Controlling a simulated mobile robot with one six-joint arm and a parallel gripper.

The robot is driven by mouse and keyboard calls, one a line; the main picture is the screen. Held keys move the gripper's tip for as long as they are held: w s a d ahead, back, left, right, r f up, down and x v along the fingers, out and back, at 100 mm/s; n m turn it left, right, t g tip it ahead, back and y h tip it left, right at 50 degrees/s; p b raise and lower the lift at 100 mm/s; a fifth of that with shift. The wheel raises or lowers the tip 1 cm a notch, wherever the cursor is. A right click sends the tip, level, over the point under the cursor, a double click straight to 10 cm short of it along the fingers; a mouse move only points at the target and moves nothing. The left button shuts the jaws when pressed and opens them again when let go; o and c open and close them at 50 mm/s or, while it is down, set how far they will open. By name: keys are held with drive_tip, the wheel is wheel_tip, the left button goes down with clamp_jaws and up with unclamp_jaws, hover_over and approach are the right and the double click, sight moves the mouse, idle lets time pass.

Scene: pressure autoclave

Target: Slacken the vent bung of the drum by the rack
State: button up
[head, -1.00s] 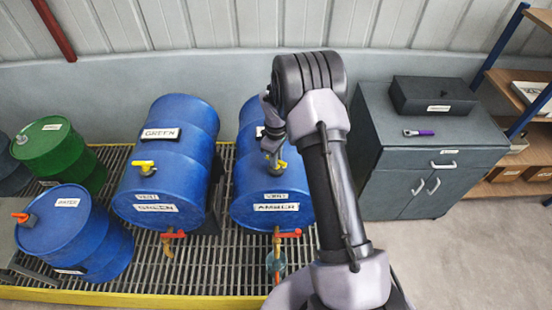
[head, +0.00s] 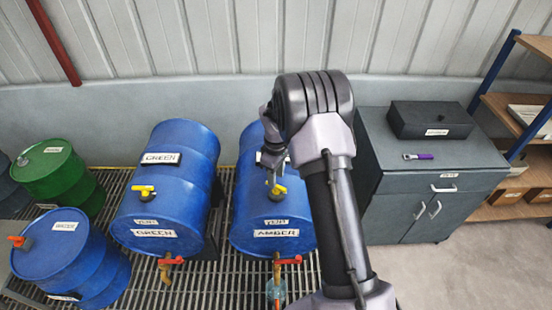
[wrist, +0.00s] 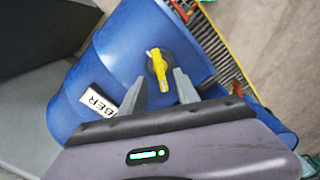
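The blue drum labelled AMBER (head: 252,215) lies tilted on the grating, with its yellow vent bung (head: 277,191) above a VENT label. My gripper (head: 273,170) hangs just above that bung, partly hidden by my own arm. In the wrist view, my gripper (wrist: 160,82) is open, its two fingers apart on either side of the yellow bung handle (wrist: 158,66). The handle points roughly along the fingers. I cannot tell whether either finger touches it. Part of the AMBER label (wrist: 98,101) shows beside the left finger.
A blue GREEN drum (head: 165,205) with its own yellow bung (head: 144,192) lies to the left. A smaller blue drum (head: 95,262) and a green drum (head: 75,182) are farther left. A grey cabinet (head: 400,210) with a purple-handled tool (head: 418,156) and shelves (head: 510,105) stand right.

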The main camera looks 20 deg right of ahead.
wheel_tip(320, 180, up, 13)
drive_tip(key=shift+p, duration=0.45)
drive_tip(key=shift+r, duration=0.1)
drive_tip(key=s+a+r+m+t+b, duration=0.25)
drive_tip(key=s+a+m+b, duration=0.25)
drive_tip(key=s+a+b, duration=0.5)
drive_tip(key=s+a+f+m+t+b, duration=0.1)
drive_tip(key=s+f+m+b, duration=0.1)
drive_tip(key=s+b, duration=0.3)
drive_tip(key=s+a+f+m+t+y+b, duration=0.1)
drive_tip(key=s+a+f+m+b, duration=0.1)
drive_tip(key=s+f+b, duration=0.3)
drive_tip(key=s+a+f+m+t+y+b, duration=0.1)
drive_tip(key=s+a+f+m+b, duration=0.1)
drive_tip(key=s, duration=0.8)
drive_tip(key=f+b, duration=0.1)
drive_tip(key=b, duration=0.1)
drive_tip(key=shift+f+m+b, duration=0.3)
drive_tip(key=shift+m+b, duration=0.1)
